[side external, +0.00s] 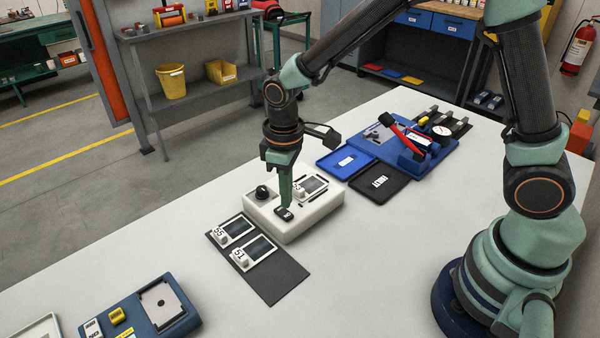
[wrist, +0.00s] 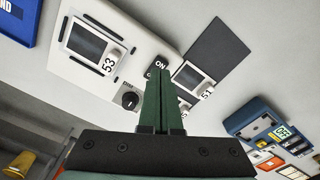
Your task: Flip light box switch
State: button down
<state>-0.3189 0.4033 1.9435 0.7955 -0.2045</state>
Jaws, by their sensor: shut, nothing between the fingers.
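The light box (side external: 312,222) is a white block on the table with a lit-window frame marked 53, a round black knob and a black switch (side external: 284,213) near its front. My gripper (side external: 289,205) is shut and empty, pointing down over the switch end of the box. Its tips are at or just above the switch; I cannot tell if they touch. It also shows in the wrist view (wrist: 161,72). The switch position is unclear.
A dark mat (side external: 277,284) with white framed pieces marked 55 and 51 lies in front of the box. A blue tray (side external: 333,171) and a black tray (side external: 395,192) lie behind it. A blue case (side external: 165,325) stands front left. The table's front right is clear.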

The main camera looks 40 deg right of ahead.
jog(key=shift+r, duration=2)
jog(key=s+d+r+m+t, duration=0.5)
jog(key=s+d+r, duration=0.4)
jog(key=d+r, duration=0.3)
jog(key=shift+d+r+m+t, duration=0.2)
jog(key=shift+r+m+t, duration=0.1)
jog(key=shift+m, duration=0.2)
jog(key=g, duration=0.6)
send_over(287, 214)
jog(key=w, duration=0.2)
notch_tip(287, 214, down, 6)
jog(key=shift+a+r, duration=0.1)
jog(key=shift+r, duration=0.15)
